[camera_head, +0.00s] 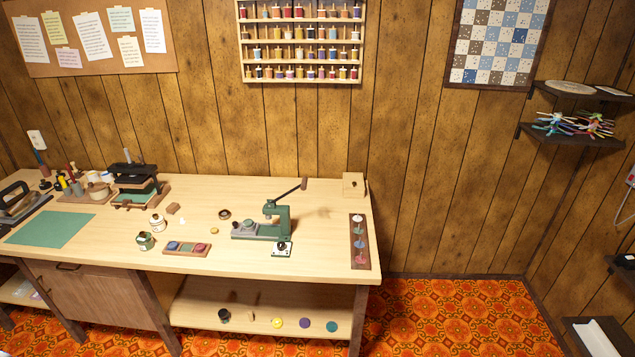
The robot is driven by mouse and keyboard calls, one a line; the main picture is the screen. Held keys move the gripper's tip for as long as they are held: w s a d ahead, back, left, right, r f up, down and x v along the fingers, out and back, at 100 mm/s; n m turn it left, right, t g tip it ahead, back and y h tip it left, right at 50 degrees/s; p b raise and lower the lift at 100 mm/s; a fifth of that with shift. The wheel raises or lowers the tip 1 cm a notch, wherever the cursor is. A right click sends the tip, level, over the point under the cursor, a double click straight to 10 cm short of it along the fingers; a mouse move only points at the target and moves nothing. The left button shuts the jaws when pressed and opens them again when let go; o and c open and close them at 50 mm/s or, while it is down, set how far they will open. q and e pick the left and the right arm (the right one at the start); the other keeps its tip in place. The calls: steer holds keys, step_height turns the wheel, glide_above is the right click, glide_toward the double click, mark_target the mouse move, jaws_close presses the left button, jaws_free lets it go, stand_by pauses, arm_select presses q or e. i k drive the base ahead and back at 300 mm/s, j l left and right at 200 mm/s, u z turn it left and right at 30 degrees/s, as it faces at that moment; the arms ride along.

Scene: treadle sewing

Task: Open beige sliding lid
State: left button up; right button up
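A small beige wooden box (353,185) stands at the back right corner of the workbench, near the wall. A small dark mark shows on its front face. It is too small in the picture to tell where a sliding lid sits on it or whether it is open. Neither of my grippers is in view.
A green lever press (282,222) stands on the workbench (320,222) left of the box. A dark wooden strip (360,250) with several spools lies in front of the box. A small wooden tray (187,249) and jars stand further left. Orange patterned floor (450,320) lies clear to the right.

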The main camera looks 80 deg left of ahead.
mark_target(354, 179)
steer(key=u, duration=2.5)
steer(key=i+l, duration=0.1)
steer(key=i, duration=0.8)
steer(key=i+l+u, duration=0.1)
steer(key=i, duration=0.75)
